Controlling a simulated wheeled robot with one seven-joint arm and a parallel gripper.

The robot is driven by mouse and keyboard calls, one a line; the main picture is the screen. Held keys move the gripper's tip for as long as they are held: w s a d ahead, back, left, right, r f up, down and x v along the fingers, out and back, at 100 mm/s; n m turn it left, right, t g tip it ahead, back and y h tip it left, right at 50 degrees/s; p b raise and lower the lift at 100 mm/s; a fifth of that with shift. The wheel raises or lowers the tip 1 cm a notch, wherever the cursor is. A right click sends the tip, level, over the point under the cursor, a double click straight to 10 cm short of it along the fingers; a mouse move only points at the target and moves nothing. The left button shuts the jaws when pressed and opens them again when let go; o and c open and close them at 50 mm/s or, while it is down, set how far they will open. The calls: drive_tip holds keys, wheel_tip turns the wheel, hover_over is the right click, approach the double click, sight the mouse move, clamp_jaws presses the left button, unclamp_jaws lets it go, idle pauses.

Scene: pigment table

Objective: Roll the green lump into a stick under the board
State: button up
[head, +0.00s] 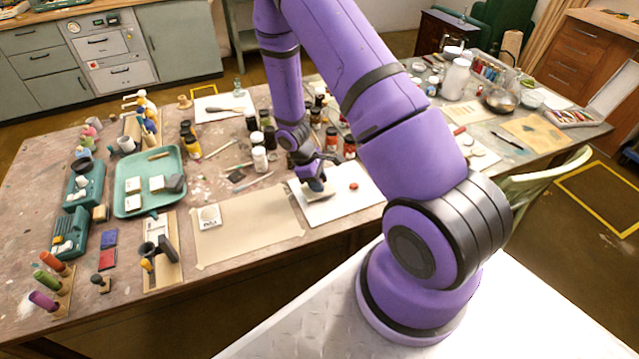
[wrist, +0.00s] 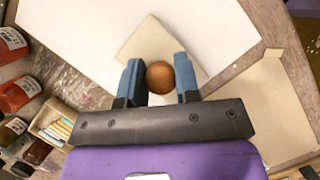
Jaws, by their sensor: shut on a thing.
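My gripper (head: 313,181) is over the white sheet (head: 341,206) near the table's front edge. In the wrist view its blue fingers (wrist: 158,75) are closed on both sides of a round brown wooden knob (wrist: 159,78). The knob sits on a pale beige board (wrist: 150,38), which lies flat over the white sheet (wrist: 80,22); a sliver of the board shows below my gripper in the head view (head: 319,194). I cannot tell whether the board touches anything below it. No green lump shows in either view; the area under the board is hidden.
A small red lump (head: 353,186) lies on the white sheet, right of my gripper. Brown paper (head: 255,228) is spread to the left. Paint bottles (head: 259,159) stand close behind. A green tray (head: 128,205) is further left.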

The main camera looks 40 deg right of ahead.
drive_tip(key=shift+w, duration=0.15)
drive_tip(key=shift+w+d+f, duration=0.1)
drive_tip(key=shift+w+d, duration=0.05)
drive_tip(key=shift+w, duration=0.35)
drive_tip(key=shift+s, duration=0.1)
drive_tip(key=shift+s+a, duration=0.2)
drive_tip(key=shift+s, duration=0.45)
drive_tip(key=shift+s+a, duration=0.2)
drive_tip(key=shift+s, duration=0.45)
drive_tip(key=shift+s, duration=0.1)
drive_tip(key=shift+s+a, duration=0.2)
drive_tip(key=shift+s, duration=0.4)
drive_tip(key=shift+s+a, duration=0.15)
drive_tip(key=shift+s, duration=0.45)
drive_tip(key=shift+w, duration=0.15)
